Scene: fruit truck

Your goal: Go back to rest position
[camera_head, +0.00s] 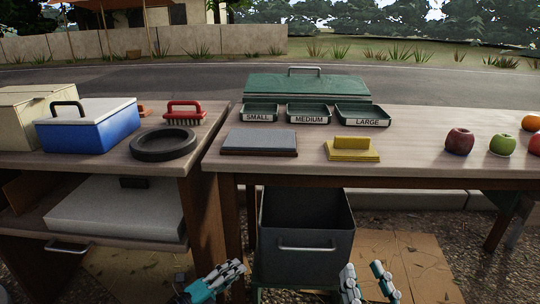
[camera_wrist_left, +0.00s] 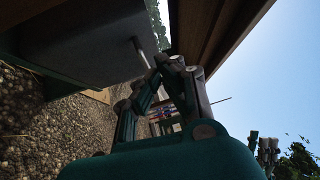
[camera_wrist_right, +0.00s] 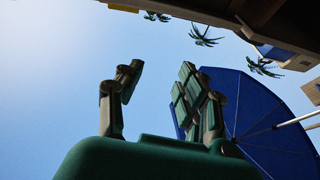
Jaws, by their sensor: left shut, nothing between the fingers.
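My left gripper (camera_head: 222,277) is low in the head view, below the table tops and left of the grey bin. In the left wrist view its fingers (camera_wrist_left: 165,68) meet at the tips with nothing between them. My right gripper (camera_head: 367,280) is at the bottom of the head view, right of the bin and below the table's front edge. Its two fingers stand apart and empty, and the right wrist view shows the same gap (camera_wrist_right: 158,82) against the sky.
A dark grey bin (camera_head: 307,222) with a handle stands between the grippers, under the long table (camera_head: 410,130). The side table (camera_head: 110,160) is at left. Apples (camera_head: 459,141), (camera_head: 502,145), size trays (camera_head: 308,114) and a yellow block (camera_head: 352,149) are on the long table.

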